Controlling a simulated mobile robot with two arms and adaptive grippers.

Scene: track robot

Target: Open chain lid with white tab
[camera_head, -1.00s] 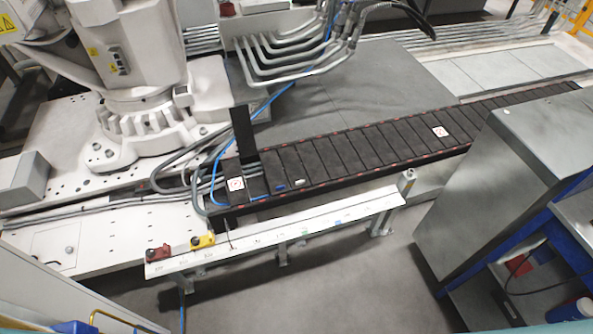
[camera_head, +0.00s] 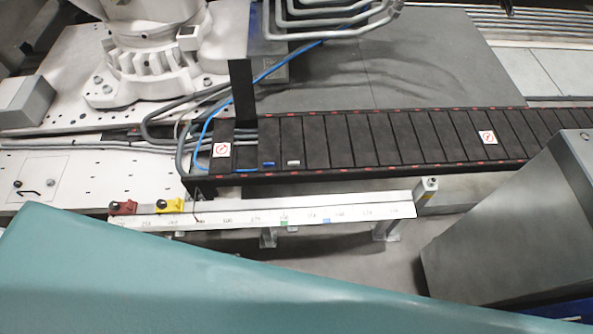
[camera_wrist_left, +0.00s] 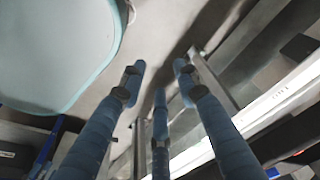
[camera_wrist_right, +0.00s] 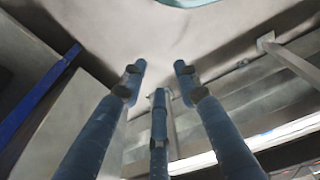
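The black cable chain (camera_head: 370,138) runs across the middle of the head view, made of a row of lids with red marks along both edges. A small white tab (camera_head: 293,162) sits on one lid near its left end. A blue tab (camera_head: 268,164) sits on the lid to its left. The lids near the tabs look closed. Neither gripper shows in the head view. My left gripper (camera_wrist_left: 159,82) has its three fingers apart and empty in the left wrist view. My right gripper (camera_wrist_right: 159,80) is likewise spread and empty, above the floor.
A white ruled rail (camera_head: 300,213) stands in front of the chain, with a red block (camera_head: 122,208) and a yellow block (camera_head: 168,205) on it. A grey metal cabinet (camera_head: 510,225) stands at right. A black upright plate (camera_head: 243,92) rises at the chain's left end.

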